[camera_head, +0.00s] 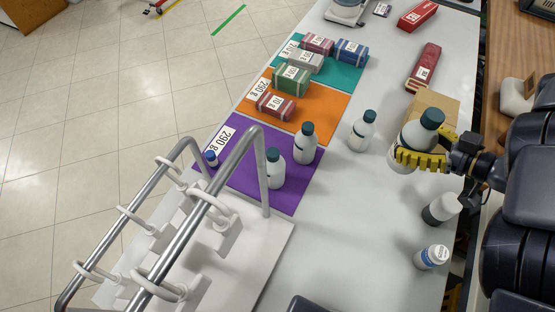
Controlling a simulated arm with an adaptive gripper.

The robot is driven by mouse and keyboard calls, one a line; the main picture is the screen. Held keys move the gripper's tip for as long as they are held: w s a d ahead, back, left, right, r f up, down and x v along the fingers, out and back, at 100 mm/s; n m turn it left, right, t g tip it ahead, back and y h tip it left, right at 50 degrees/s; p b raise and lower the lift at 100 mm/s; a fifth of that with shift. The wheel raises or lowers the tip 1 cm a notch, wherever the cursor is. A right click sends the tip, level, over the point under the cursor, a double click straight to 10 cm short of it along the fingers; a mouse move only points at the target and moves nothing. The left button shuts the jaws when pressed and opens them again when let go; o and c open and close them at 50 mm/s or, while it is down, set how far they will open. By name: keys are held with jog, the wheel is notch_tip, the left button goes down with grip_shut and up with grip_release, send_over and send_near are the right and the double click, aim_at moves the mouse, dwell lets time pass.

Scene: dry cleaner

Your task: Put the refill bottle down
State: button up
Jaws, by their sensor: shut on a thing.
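My gripper (425,160) has yellow fingers and is shut on a white refill bottle (414,136) with a dark green cap, at the right of the table. The bottle looks slightly tilted; its height above the table is hard to judge. Similar green-capped white bottles stand on the purple mat (290,203): one at the front (275,174) and one behind it (305,150). Another similar bottle (360,135) stands on the bare table between that mat and my gripper. A small blue-capped bottle (211,160) is at the mat's left, near a "290 g" label.
An orange mat (325,125) and a teal mat (343,75) hold wrapped packs. A cardboard box (445,102) is behind the held bottle. Two more bottles (440,208) (432,257) stand below my gripper. A metal-railed rack (205,215) rises at front left. Bare table (360,220) lies at centre.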

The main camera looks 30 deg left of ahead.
jog(key=w+a+n+g, duration=0.3)
jog(key=a+n+g, duration=0.1)
jog(key=a, duration=1.4)
jog(key=w+a+n+g, duration=0.3)
jog(key=a+g, duration=0.2)
jog(key=a, duration=1.3)
jog(key=shift+w+f, duration=0.2)
jog(key=shift+f, duration=10.25)
jog(key=shift+f, duration=0.2)
jog(key=o, duration=1.1)
